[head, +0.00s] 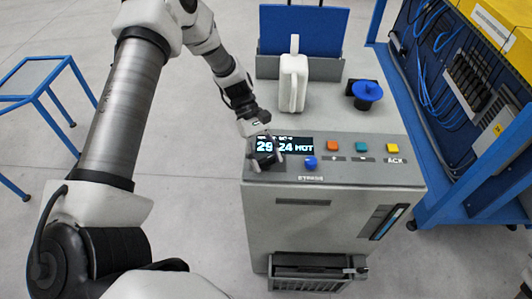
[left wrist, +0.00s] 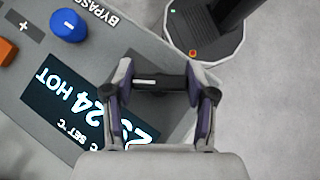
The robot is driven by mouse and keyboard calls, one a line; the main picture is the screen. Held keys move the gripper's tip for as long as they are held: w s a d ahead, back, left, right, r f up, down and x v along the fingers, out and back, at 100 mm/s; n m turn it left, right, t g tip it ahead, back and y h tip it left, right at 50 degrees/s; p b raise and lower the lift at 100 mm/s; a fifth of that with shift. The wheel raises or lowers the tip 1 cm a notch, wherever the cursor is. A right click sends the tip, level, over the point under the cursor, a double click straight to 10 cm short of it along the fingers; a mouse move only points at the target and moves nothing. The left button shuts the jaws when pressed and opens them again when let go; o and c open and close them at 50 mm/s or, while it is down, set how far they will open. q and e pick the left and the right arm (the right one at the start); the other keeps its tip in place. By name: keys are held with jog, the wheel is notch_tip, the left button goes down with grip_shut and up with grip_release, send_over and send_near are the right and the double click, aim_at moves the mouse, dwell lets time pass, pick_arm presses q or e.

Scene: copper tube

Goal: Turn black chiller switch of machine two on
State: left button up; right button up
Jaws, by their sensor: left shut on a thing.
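The grey machine (head: 330,215) stands in the middle of the head view, with a lit display (head: 297,147) reading "29 24 HOT" on its top panel. My left gripper (left wrist: 163,88) is at the left end of that panel, pointing down over the display's edge. Its two fingers are shut on a black switch (left wrist: 160,80), a dark bar with a small white mark that spans between the fingertips. In the head view the gripper mostly hides the switch.
A blue knob (head: 310,162) and orange (head: 305,146), teal (head: 333,146) and yellow (head: 391,148) buttons sit right of the gripper. A white jug-like container (head: 293,82) and a blue-topped part (head: 367,91) stand behind. A blue rack (head: 470,170) is at right.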

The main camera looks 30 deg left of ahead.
pick_arm(q)
jog(key=shift+m+g, duration=0.3)
jog(key=shift+m, duration=0.1)
jog(key=o, duration=1.2)
jog(key=shift+c, duration=0.2)
jog(key=v, duration=1.2)
jog(key=shift+d, duration=0.2)
